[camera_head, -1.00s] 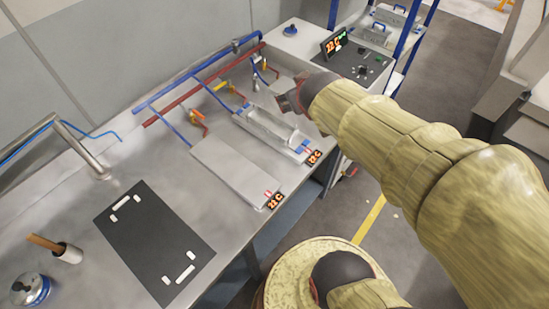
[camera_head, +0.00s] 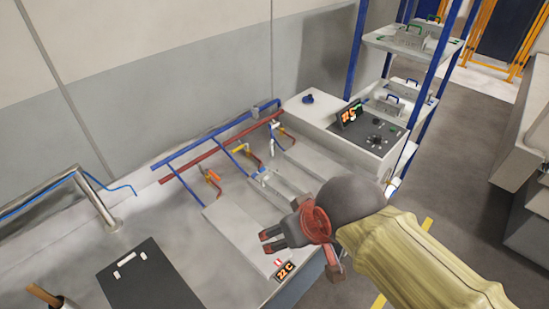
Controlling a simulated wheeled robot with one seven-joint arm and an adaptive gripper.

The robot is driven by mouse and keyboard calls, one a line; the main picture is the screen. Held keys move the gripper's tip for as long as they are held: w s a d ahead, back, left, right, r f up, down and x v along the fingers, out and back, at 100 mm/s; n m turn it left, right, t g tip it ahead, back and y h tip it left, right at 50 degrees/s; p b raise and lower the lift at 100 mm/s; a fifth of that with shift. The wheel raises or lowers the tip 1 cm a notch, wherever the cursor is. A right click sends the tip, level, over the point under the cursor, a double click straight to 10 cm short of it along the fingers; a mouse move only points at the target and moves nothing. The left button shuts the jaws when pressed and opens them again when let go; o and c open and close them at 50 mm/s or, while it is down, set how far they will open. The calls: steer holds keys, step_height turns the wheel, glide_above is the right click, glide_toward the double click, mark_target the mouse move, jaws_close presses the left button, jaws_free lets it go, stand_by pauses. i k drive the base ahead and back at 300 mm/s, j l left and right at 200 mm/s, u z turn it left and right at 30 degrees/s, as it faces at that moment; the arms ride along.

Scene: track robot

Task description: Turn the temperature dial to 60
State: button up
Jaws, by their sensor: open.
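The temperature dial (camera_head: 376,139) is a small dark knob on the black top of a white control box (camera_head: 348,150) at the back right of the bench. Its exact pointer position is too small to read. A tilted display (camera_head: 350,114) with orange digits stands behind it; the digits are hard to read. My gripper (camera_head: 268,241) is open and empty, with dark and red fingers pointing left. It shows over the near end of the plates, apart from the dial and lower in the picture. My wrist covers part of the bench's right edge.
Blue and red pipes (camera_head: 222,140) with valves run along the bench's back. A blue knob (camera_head: 308,98) sits on the box's rear. A small display (camera_head: 285,271) reads about 22 C. A blue-posted rack (camera_head: 357,50) stands behind the box. A black mat (camera_head: 147,280) lies front left.

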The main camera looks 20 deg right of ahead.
mark_target(377, 140)
steer(key=l+z, duration=0.8)
